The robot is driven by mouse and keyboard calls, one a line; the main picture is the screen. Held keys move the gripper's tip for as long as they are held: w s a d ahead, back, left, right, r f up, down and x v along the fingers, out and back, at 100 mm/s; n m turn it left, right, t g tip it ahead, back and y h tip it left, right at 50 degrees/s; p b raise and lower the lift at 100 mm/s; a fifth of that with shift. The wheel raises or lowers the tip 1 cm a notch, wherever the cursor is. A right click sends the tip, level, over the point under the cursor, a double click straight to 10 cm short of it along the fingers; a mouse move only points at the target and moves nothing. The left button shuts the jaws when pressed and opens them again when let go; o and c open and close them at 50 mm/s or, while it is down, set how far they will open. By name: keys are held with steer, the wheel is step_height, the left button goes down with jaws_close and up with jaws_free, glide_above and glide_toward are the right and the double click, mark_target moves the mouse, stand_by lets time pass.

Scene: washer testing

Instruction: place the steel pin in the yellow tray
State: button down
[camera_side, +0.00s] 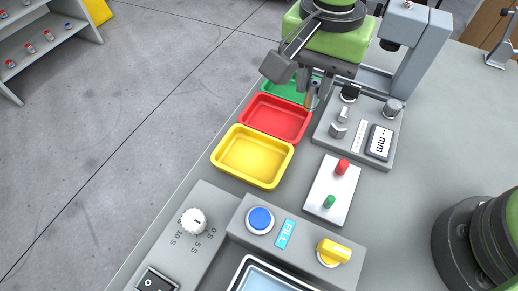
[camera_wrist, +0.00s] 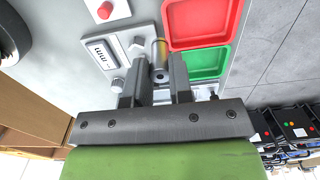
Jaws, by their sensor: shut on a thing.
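The steel pin (camera_wrist: 159,60) is a short metal cylinder with a brassy end, held between the two fingers of my gripper (camera_wrist: 160,88) in the wrist view. In the side view my gripper (camera_side: 313,99) is shut on it above the left edge of the grey measuring device, near the red and green trays, and the pin is partly hidden by the fingers. The yellow tray (camera_side: 219,158) is empty and lies nearer the camera than the red tray, to the lower left of my gripper. It does not show in the wrist view.
The empty red tray (camera_side: 275,118) lies between the yellow tray and the green tray (camera_side: 279,87). The measuring device (camera_side: 359,145) with its tall column stands to the right. A white panel (camera_side: 322,204) with red and green buttons is right of the yellow tray.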

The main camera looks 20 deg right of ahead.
steer(key=a+f, duration=0.2)
steer(key=s+a+f+n, duration=0.1)
steer(key=a+f, duration=0.1)
steer(key=a, duration=0.1)
steer(key=s+a+f+n, duration=0.1)
steer(key=a+f, duration=0.1)
steer(key=shift+s+a+f, duration=0.1)
steer(key=shift+a+f, duration=0.05)
steer(key=shift+f, duration=2.2)
steer(key=c, duration=1)
jaws_free()
steer(key=shift+f, duration=0.15)
step_height(320, 180, up, 12)
steer(key=shift+r, duration=0.2)
